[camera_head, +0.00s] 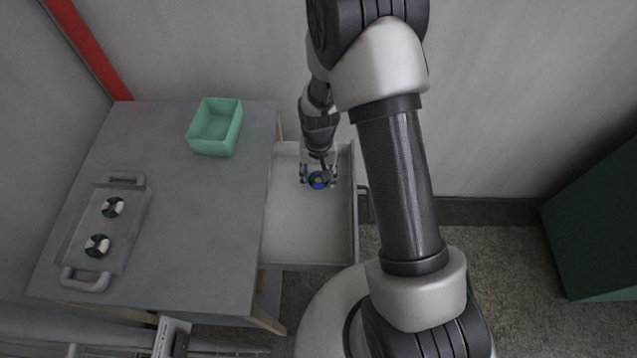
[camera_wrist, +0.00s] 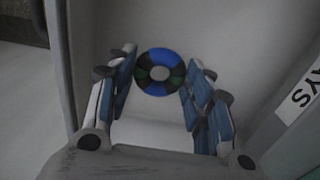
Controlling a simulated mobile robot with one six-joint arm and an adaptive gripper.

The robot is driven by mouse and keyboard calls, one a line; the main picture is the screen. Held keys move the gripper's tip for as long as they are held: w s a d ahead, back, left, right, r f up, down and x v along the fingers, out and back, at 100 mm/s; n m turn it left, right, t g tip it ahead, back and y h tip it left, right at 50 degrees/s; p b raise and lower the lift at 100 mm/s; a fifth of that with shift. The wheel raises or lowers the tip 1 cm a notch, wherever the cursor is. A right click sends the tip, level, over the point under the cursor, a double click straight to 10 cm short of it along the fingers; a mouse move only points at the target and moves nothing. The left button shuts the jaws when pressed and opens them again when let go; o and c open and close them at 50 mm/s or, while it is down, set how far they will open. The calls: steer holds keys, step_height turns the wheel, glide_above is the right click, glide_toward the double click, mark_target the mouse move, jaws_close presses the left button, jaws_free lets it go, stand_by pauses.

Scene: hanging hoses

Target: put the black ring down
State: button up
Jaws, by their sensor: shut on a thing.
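A ring (camera_wrist: 157,57) with black, blue and dark green segments is held between the fingertips of my gripper (camera_wrist: 163,75). In the wrist view its flat face is toward the camera, and a pale surface shows through its hole. In the head view the ring (camera_head: 316,185) shows blue and dark at the end of my gripper (camera_head: 318,178), over the back part of the open drawer (camera_head: 300,235). My gripper points down and is shut on the ring. I cannot tell whether the ring touches the drawer floor.
The drawer is otherwise empty, with clear floor in front. On the grey table (camera_head: 175,150), a grey tray (camera_head: 125,218) with handles holds two black-and-white rings (camera_head: 112,200). A green box (camera_head: 215,146) stands at the back. A label with letters (camera_wrist: 305,92) shows in the wrist view.

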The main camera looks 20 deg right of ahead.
steer(key=shift+f+b, duration=0.45)
steer(key=shift+f, duration=1.3)
steer(key=shift+f, duration=0.2)
steer(key=o, duration=0.9)
steer(key=shift+r, duration=0.15)
